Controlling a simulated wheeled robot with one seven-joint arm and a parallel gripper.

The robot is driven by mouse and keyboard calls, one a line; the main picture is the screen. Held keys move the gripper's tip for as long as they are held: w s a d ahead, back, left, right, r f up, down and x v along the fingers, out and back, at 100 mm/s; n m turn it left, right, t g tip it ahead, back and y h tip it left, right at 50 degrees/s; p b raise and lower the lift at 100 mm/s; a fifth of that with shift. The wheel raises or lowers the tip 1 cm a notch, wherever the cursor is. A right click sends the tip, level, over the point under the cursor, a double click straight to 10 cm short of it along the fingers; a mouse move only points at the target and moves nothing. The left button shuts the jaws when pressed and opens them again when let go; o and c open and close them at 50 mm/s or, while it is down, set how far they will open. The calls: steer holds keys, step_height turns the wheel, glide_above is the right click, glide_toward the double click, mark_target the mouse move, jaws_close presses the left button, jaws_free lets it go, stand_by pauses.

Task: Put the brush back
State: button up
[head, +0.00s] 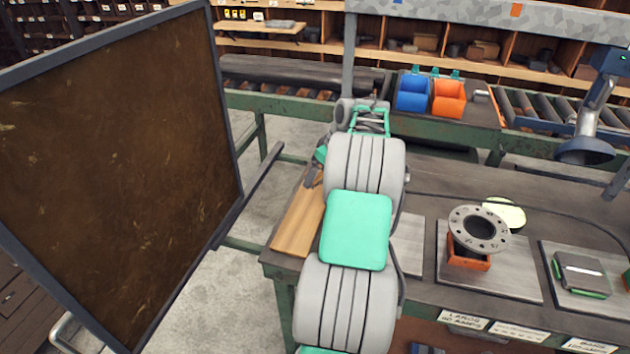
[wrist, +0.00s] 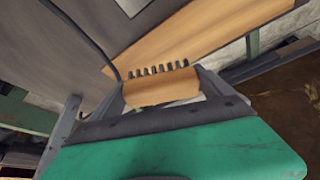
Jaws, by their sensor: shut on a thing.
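My gripper (wrist: 162,84) is shut on the brush (wrist: 160,91), a tan wooden block with a row of dark bristles, seen between the two fingers in the wrist view. The bristles point up in that picture, toward a long wooden board (wrist: 215,30). The board lies along the left end of the bench and also shows in the head view (head: 297,222). In the head view my arm hides most of my gripper, which is over the far end of the board. I cannot tell whether the brush touches the board.
A large brown panel (head: 110,160) in a dark frame stands at the left. On the bench (head: 420,180), a grey flange (head: 479,229) rests on an orange block at the right. A dark cable crosses the bench.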

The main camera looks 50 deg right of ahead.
mark_target(316, 192)
steer(key=shift+w+d+f, duration=0.15)
steer(key=shift+w+f, duration=0.65)
steer(key=shift+f, duration=0.1)
steer(key=x, duration=0.1)
steer(key=p+x, duration=0.1)
steer(key=x, duration=0.1)
steer(key=shift+s+f+p, duration=0.2)
steer(key=shift+f+p, duration=0.1)
steer(key=shift+p, duration=0.05)
steer(key=shift+f+b, duration=0.3)
steer(key=shift+f, duration=0.2)
steer(key=o, duration=0.9)
steer(key=shift+r, duration=0.15)
